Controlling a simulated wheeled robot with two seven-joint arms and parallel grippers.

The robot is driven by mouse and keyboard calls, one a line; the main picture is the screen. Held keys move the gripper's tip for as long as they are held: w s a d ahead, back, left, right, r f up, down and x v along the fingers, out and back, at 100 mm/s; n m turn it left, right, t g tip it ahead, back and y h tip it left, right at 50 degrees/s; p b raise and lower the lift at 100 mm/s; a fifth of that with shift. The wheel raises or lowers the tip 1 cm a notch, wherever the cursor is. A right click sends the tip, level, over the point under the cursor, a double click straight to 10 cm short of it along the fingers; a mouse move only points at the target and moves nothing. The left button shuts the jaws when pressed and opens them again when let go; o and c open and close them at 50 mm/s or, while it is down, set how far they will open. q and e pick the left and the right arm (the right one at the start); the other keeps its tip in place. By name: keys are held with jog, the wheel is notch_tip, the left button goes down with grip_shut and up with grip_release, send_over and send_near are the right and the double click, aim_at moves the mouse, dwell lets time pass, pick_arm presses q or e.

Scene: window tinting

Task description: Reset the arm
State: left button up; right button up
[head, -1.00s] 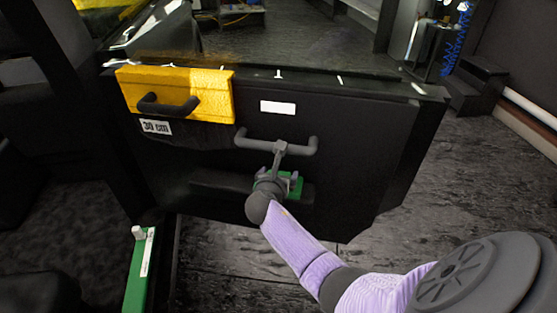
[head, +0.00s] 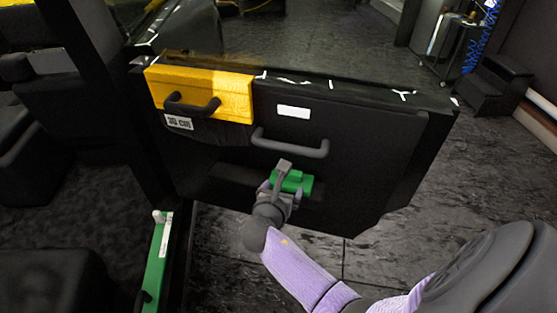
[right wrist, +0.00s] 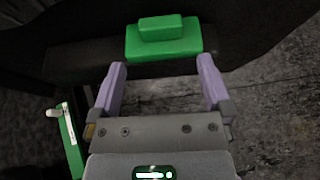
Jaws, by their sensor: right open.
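My right gripper (head: 277,185) is open and empty in front of the black door panel (head: 370,150), below its grey handle (head: 291,146). In the right wrist view its two purple fingers (right wrist: 162,88) stand apart with nothing between them. A green block (head: 297,181) lies just beyond the fingers against the door; it also shows ahead of them in the right wrist view (right wrist: 164,42). My left gripper is not in view.
A yellow block (head: 225,92) with a black handle (head: 192,104) sits on the door's upper left, above a "30 cm" label (head: 178,122). A green bar (head: 158,262) stands at lower left. Dark steps (head: 497,88) are at the right. The floor (head: 420,190) right of the door is clear.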

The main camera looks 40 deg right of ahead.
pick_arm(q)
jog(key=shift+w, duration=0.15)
pick_arm(e)
jog(key=s+a+f+m+g+y+p, duration=0.25)
jog(key=s+f+m+p, duration=0.2)
jog(key=s, duration=0.25)
jog(key=s+a+f+m+g+y+p, duration=0.1)
jog(key=s+a+f+m+y+p, duration=0.2)
jog(key=s+a+f+y+p, duration=0.25)
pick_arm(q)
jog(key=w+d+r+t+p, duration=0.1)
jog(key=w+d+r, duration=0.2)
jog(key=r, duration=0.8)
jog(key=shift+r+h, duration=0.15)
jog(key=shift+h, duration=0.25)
pick_arm(e)
jog(key=s+a+f+m+g+y, duration=0.1)
jog(key=s+f+m+g, duration=0.1)
jog(key=s+m, duration=0.5)
jog(key=s+a+f+m+g+y, duration=0.1)
jog(key=s+f+m, duration=0.3)
jog(key=s, duration=1.4)
jog(key=m+g, duration=0.1)
jog(key=m, duration=0.3)
jog(key=shift+s+a+f+y, duration=0.15)
jog(key=shift+s+f+y, duration=0.15)
jog(key=shift+s+f, duration=0.1)
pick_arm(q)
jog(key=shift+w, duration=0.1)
